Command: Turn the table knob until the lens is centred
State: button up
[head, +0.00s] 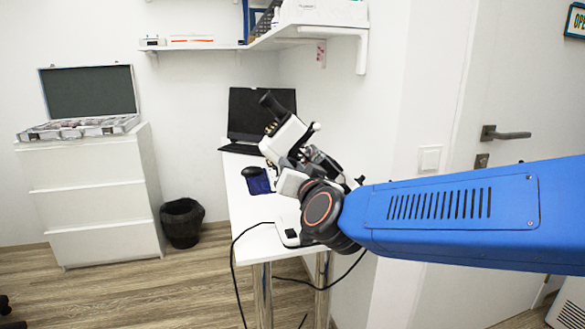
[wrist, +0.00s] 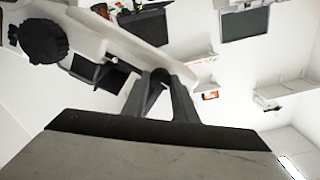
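The white optical instrument with a black eyepiece (head: 272,105) stands tilted on the white desk (head: 237,195). My blue arm and round wrist joint cover its lower part in the head view, and my gripper is hidden there. In the wrist view my gripper (wrist: 162,78) has two dark grey fingers that stand apart. Their tips meet the edge of the white instrument body (wrist: 120,38), and a dark part shows between them; I cannot tell whether they grip it. A ribbed black knob (wrist: 43,42) lies left of the fingers, clear of them. I cannot make out a lens.
A laptop (head: 255,110) and a blue item (head: 258,181) are on the desk. Black cables hang by its front edge. A bin (head: 182,222) and white drawers (head: 95,200) with an open case (head: 88,92) stand left. A shelf (head: 300,32) is above; a door is right.

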jog(key=o, duration=0.4)
jog(key=v, duration=1.7)
jog(key=shift+s, duration=0.2)
jog(key=shift+w+d+r, duration=0.1)
